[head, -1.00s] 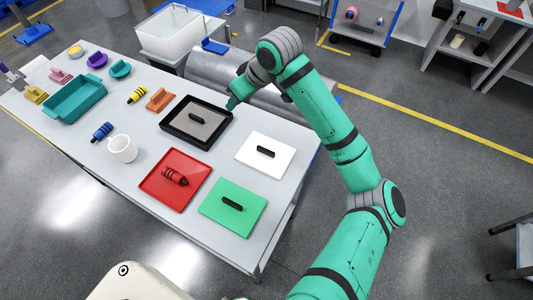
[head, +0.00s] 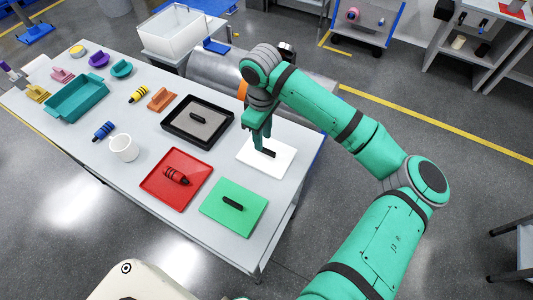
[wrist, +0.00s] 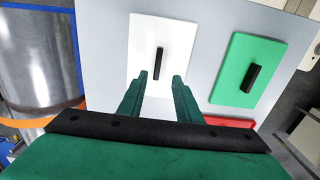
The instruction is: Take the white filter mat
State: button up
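The white filter mat (head: 277,163) lies flat on the table at its right end, with a black bar handle (head: 267,153) on top. My gripper (head: 262,146) is above the mat, at its upper left part, and hides some of it in the head view. In the wrist view the white mat (wrist: 180,38) is ahead, with its black handle (wrist: 158,64) upright in the picture. My gripper (wrist: 159,77) shows there with its two green fingers apart, one to each side of the handle's line. It is open and nothing is between the fingers that I can see held.
A green mat (head: 250,219) with a black handle and a red tray (head: 156,190) with a red-and-black piece lie nearby. A black-rimmed grey tray (head: 167,132) is to the left. A white mug (head: 123,149) stands further left. A metal cylinder (head: 205,68) lies behind the table.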

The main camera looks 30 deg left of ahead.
aim_at(267, 149)
jog(key=f, duration=0.3)
jog(key=d+f, duration=0.1)
jog(key=f, duration=0.1)
jog(key=shift+w, duration=0.35)
grip_shut()
